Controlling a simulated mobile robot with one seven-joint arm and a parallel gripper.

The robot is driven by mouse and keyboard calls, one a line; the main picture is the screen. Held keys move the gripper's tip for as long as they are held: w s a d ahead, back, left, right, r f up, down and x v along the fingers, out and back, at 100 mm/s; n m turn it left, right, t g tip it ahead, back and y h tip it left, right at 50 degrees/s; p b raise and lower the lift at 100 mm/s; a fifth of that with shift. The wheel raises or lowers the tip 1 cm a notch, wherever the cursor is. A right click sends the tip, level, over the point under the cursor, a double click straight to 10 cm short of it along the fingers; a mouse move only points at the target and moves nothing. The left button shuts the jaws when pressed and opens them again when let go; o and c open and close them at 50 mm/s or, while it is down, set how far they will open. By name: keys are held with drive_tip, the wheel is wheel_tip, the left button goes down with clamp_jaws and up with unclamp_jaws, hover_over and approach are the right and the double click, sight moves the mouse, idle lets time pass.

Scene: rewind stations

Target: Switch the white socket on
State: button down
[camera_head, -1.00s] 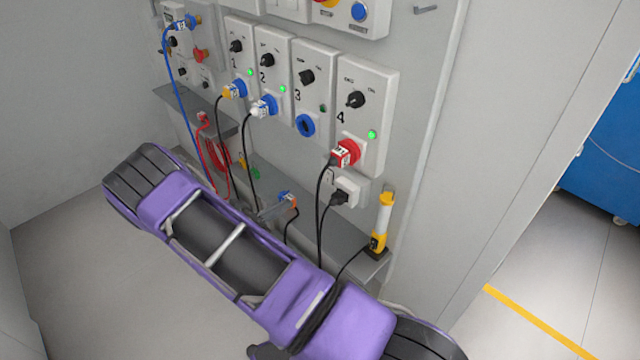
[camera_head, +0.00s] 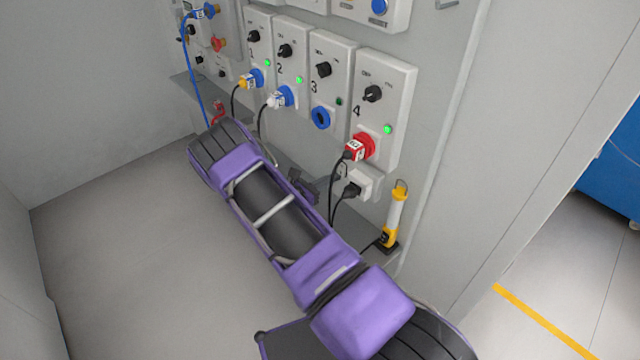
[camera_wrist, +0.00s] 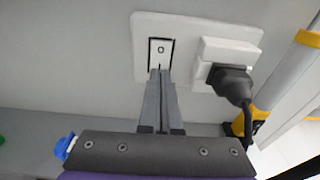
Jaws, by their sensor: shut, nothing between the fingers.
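The white socket (camera_head: 366,180) sits low on the wall under panel 4, with a black plug (camera_head: 351,191) in its right part. In the wrist view the socket's plate (camera_wrist: 146,30) shows a rocker switch (camera_wrist: 160,48) at its left, with an "O" on the upper half. The black plug (camera_wrist: 232,80) and its cable are to the right. My gripper (camera_wrist: 161,72) is shut and empty, its fingertips over the lower edge of the rocker. I cannot tell whether they touch it. In the head view my gripper (camera_head: 304,185) is dark and partly hidden by my arm.
A yellow and white lamp (camera_head: 394,215) stands on the shelf right of the socket. Above are numbered panels with knobs, and a red plug (camera_head: 358,148) sits in panel 4. Black cables hang near the socket. The floor at left is clear.

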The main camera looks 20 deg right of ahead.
drive_tip(key=shift+w+d, duration=0.15)
drive_tip(key=shift+d, duration=0.15)
drive_tip(key=shift+f, duration=0.1)
drive_tip(key=s+a+f+b, duration=0.1)
drive_tip(key=s+a, duration=0.1)
drive_tip(key=a, duration=0.4)
drive_tip(key=s+a+f+b, duration=0.1)
drive_tip(key=s+a, duration=0.1)
drive_tip(key=a, duration=0.4)
drive_tip(key=shift+s+a+b, duration=0.35)
drive_tip(key=shift+b, duration=0.05)
drive_tip(key=shift+r, duration=0.1)
